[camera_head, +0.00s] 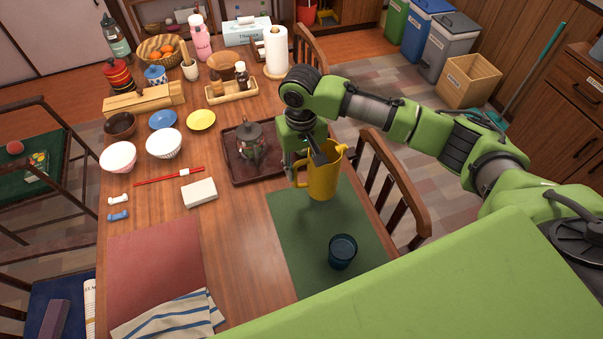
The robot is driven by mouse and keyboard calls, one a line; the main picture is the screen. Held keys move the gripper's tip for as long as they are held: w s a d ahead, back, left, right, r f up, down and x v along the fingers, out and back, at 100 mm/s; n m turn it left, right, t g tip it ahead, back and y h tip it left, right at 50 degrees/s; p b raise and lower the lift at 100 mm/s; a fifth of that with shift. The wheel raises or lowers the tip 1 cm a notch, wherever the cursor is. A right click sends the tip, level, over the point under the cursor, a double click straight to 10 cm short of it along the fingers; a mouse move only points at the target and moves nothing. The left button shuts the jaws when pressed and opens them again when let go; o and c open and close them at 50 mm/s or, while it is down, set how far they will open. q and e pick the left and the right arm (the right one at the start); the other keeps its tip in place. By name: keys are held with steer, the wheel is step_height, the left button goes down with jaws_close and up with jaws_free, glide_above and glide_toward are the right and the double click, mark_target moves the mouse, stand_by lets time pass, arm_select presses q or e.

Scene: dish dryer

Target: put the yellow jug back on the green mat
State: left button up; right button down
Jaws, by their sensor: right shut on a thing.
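The yellow jug (325,180) is upright at the far end of the green mat (303,243). I cannot tell whether its base touches the mat or is held a little above it. My right gripper (309,158) comes from above and is shut on the jug at its upper left side, by the handle. The fingertips are partly hidden against the jug. My left gripper is not in view.
A dark blue glass (342,251) stands on the near part of the mat. A brown tray (238,172) with a glass teapot (251,146) lies just left of the jug. A chair (398,180) stands at the table's right edge. The mat's middle is clear.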

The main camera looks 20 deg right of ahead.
steer(key=shift+w+f+p, duration=0.2)
steer(key=shift+f+p, duration=0.15)
steer(key=shift+f, duration=1.45)
steer(key=c, duration=1.4)
jaws_free()
step_height(320, 180, up, 12)
steer(key=shift+a+r+b, duration=0.1)
steer(key=shift+b, duration=0.55)
